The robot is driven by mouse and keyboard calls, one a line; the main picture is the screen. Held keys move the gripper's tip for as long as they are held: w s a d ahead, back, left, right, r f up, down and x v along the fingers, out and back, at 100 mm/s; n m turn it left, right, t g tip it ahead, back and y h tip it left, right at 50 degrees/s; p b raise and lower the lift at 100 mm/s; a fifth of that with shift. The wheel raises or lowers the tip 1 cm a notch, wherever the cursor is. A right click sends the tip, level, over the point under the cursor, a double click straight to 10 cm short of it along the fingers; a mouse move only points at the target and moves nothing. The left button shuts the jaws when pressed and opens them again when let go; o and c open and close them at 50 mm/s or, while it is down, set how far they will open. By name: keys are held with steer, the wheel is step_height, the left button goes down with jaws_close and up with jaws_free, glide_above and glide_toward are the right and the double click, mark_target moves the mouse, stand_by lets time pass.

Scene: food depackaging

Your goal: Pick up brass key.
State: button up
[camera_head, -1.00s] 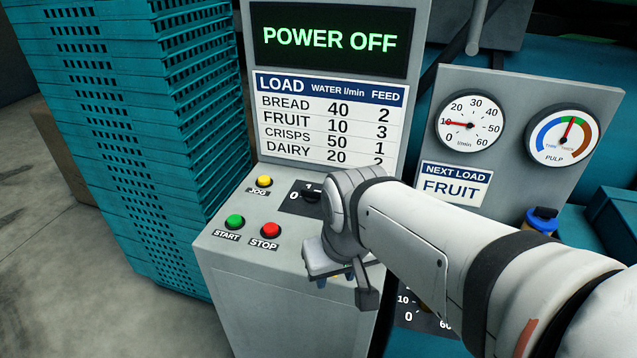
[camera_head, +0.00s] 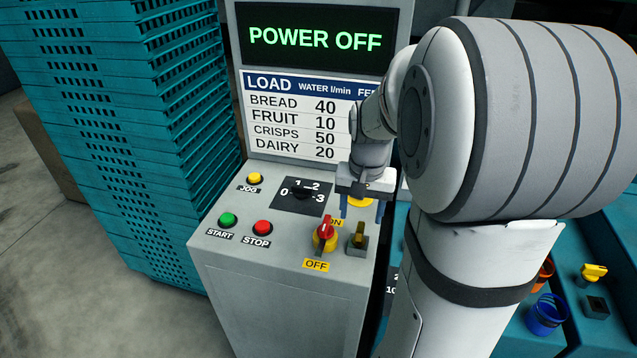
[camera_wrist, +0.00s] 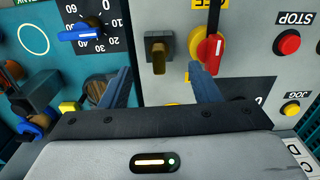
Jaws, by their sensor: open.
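The brass key (camera_head: 359,234) stands upright in a dark block on the control panel top, to the right of the red and yellow ON/OFF switch (camera_head: 325,236). In the wrist view the brass key (camera_wrist: 158,50) lies ahead between the two blue fingers, apart from both. My gripper (camera_head: 362,208) is open and empty, just behind and above the key in the head view. In the wrist view the fingertips of my gripper (camera_wrist: 158,72) sit either side of the key's line, the right one close to the red switch handle (camera_wrist: 209,52).
The panel (camera_head: 285,280) carries a green START button (camera_head: 228,219), a red STOP button (camera_head: 263,228), a yellow JOG button (camera_head: 255,178) and a black selector (camera_head: 302,193). Teal crates (camera_head: 120,130) are stacked at left. A blue knob (camera_wrist: 84,33) shows at left in the wrist view.

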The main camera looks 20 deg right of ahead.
mark_target(360, 226)
steer(key=shift+w+d+f, duration=0.2)
steer(key=shift+w+d, duration=0.05)
steer(key=shift+d, duration=0.15)
steer(key=shift+f, duration=0.35)
steer(key=f, duration=0.2)
steer(key=f+p, duration=0.1)
steer(key=f, duration=0.4)
steer(key=shift+w, duration=0.25)
steer(key=shift+c, duration=0.2)
steer(key=c, duration=1.1)
